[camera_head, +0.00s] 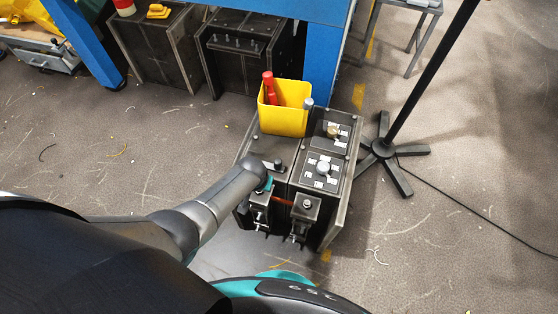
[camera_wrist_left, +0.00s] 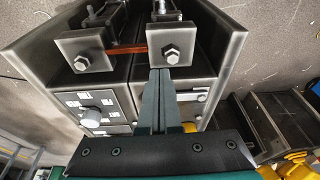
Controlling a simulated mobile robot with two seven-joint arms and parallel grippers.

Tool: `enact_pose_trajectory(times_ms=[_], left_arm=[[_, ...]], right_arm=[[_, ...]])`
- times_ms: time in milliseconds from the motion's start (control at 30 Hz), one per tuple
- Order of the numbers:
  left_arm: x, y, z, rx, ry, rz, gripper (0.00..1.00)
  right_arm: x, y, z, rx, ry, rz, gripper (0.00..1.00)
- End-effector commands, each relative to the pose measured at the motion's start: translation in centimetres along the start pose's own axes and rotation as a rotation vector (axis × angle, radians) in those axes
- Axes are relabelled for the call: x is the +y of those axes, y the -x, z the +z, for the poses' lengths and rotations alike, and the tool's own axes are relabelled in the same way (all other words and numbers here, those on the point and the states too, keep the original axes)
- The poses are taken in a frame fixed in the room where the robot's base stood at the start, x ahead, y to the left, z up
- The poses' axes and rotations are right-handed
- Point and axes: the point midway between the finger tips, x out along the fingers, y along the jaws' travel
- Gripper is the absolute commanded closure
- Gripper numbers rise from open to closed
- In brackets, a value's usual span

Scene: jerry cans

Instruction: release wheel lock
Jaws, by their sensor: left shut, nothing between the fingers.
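A dark metal machine box (camera_head: 330,215) stands on the floor in the head view. It has two bracket blocks with bolts at its near side, a left block (camera_head: 260,198) and a right block (camera_head: 305,207). An orange-red bar (camera_wrist_left: 126,49) spans between the blocks. I cannot tell which part is the wheel lock. My left gripper (camera_wrist_left: 160,75) is shut and empty, its fingertips close to one bolted block (camera_wrist_left: 167,40) in the left wrist view. I cannot tell whether they touch it. In the head view my left arm largely hides this gripper (camera_head: 267,186). My right gripper is not in view.
Panels with knobs (camera_head: 323,167) and a yellow bin (camera_head: 285,118) holding a red item are on the box. A black stand (camera_head: 384,150) with a trailing cable is to the right. A blue-legged bench (camera_head: 321,62) and dark crates (camera_head: 160,50) are behind. Left floor is open.

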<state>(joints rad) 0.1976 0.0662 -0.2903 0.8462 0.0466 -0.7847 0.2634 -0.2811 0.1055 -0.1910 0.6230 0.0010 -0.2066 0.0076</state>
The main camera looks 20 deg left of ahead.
Motion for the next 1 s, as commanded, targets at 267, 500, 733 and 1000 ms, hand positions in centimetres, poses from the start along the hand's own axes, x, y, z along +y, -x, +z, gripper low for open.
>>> enact_pose_trajectory(times_ms=[267, 500, 733, 1000], left_arm=[[1.5, 2.5, -11.9, 0.072, 0.084, -0.012, 1.00], [1.9, 4.4, -15.1, 0.088, 0.115, -0.018, 1.00], [1.9, 4.6, -15.2, 0.089, 0.117, -0.018, 1.00], [1.9, 3.9, -15.2, 0.087, 0.116, -0.018, 1.00]], right_arm=[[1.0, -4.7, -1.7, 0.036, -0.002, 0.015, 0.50], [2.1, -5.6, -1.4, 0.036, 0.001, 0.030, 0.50], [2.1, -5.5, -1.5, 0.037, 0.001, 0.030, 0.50], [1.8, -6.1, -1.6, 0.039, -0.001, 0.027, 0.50]])
